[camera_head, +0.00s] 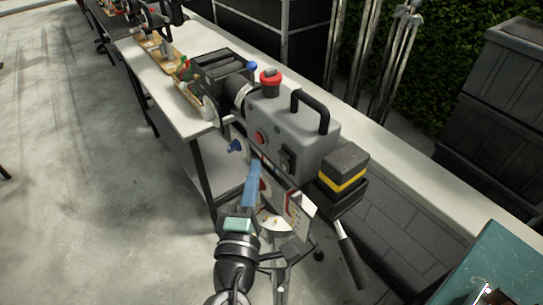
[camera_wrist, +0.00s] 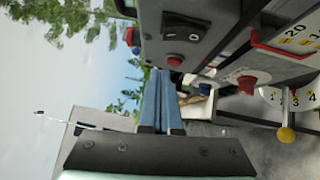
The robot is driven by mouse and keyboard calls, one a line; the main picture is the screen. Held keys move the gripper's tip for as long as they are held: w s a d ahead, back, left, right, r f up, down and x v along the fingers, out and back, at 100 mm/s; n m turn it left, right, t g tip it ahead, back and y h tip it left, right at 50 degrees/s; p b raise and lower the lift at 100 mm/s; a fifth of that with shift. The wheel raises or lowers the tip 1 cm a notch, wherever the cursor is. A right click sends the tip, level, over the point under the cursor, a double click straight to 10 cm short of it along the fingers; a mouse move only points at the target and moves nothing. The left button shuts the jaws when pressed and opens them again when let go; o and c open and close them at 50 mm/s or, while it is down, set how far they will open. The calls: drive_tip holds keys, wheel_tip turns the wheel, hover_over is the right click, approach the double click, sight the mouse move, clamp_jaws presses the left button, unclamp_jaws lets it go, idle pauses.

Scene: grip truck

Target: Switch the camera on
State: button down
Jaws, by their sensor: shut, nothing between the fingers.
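The camera (camera_head: 318,138) is a grey box with a black top handle, standing in the middle of the head view. Its side carries a black rocker switch (camera_head: 287,160) and a round red button (camera_head: 260,137). In the wrist view the rocker switch (camera_wrist: 187,27), with a 0 mark, is at the top, and a red button (camera_wrist: 174,62) shows by the fingertips. My gripper (camera_head: 257,163) has blue fingers, shut and empty, below the camera's side. In the wrist view the fingers (camera_wrist: 164,73) point up the picture, below the switch. Contact with the camera cannot be told.
A black battery block with a yellow band (camera_head: 343,182) sits at the camera's rear. A numbered dial with a yellow knob (camera_wrist: 286,134) and a red knob (camera_wrist: 247,84) lie right of my fingers. A long white table (camera_head: 170,98) runs behind. Open floor lies left.

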sight(284, 163)
drive_tip(key=shift+w+d+r+p, duration=0.15)
drive_tip(key=shift+w+d+p, duration=0.3)
drive_tip(key=shift+d, duration=0.35)
drive_tip(key=shift+w+d+r+p, duration=0.1)
drive_tip(key=shift+w+d+p, duration=0.1)
drive_tip(key=shift+w+d, duration=0.5)
drive_tip(key=shift+s+d+r, duration=0.1)
drive_tip(key=shift+s+d, duration=0.05)
drive_tip(key=p, duration=0.2)
drive_tip(key=r+p, duration=0.1)
drive_tip(key=p, duration=0.1)
drive_tip(key=shift+w+d+m+g, duration=0.25)
drive_tip(key=shift+m+g, duration=0.15)
drive_tip(key=shift+f+b, duration=0.45)
drive_tip(key=shift+b, duration=0.15)
drive_tip(key=shift+a, duration=0.1)
